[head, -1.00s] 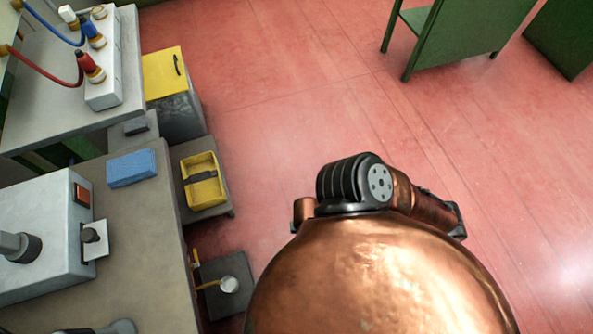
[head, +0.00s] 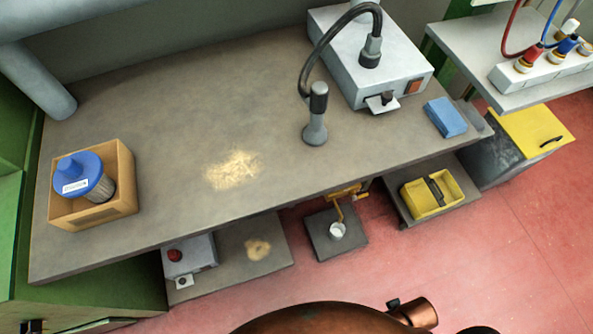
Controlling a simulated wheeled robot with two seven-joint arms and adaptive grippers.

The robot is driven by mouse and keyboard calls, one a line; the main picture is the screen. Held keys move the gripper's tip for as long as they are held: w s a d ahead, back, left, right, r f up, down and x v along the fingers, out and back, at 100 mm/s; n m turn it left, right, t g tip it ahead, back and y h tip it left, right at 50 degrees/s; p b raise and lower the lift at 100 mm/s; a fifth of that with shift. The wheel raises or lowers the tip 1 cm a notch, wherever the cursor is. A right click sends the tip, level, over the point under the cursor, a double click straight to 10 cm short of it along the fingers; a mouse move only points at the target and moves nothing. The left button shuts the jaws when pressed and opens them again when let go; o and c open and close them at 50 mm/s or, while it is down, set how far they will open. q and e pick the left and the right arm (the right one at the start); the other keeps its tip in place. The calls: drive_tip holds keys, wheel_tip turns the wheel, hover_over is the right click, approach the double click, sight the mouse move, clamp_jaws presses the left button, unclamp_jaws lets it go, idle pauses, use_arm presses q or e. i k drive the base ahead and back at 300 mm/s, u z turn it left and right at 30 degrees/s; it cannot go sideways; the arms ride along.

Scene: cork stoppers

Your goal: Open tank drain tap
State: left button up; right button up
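A brass-yellow tap (head: 345,192) shows under the front edge of the bench, right of the middle. Its upper part is partly hidden by the bench top. A thin yellow spout (head: 340,212) runs down from it to a small whitish cup (head: 337,230). The cup stands on a dark low plate (head: 322,244) near the floor. The tank itself cannot be made out under the bench. Whether the tap is open or shut is too small to tell. Neither of my grippers is in view.
The grey bench top (head: 190,130) holds a crate (head: 118,207) with a blue-lidded canister, a sawdust patch, and a grey machine (head: 345,75). A yellow tray (head: 428,195) sits right of the tap on a low shelf. Red floor (head: 430,270) in front is clear.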

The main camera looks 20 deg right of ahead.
sight(355, 198)
drive_tip(key=u, duration=0.15)
drive_tip(key=k, duration=1.5)
drive_tip(key=z, duration=2.2)
drive_tip(key=i, duration=1.65)
drive_tip(key=u, duration=3.2)
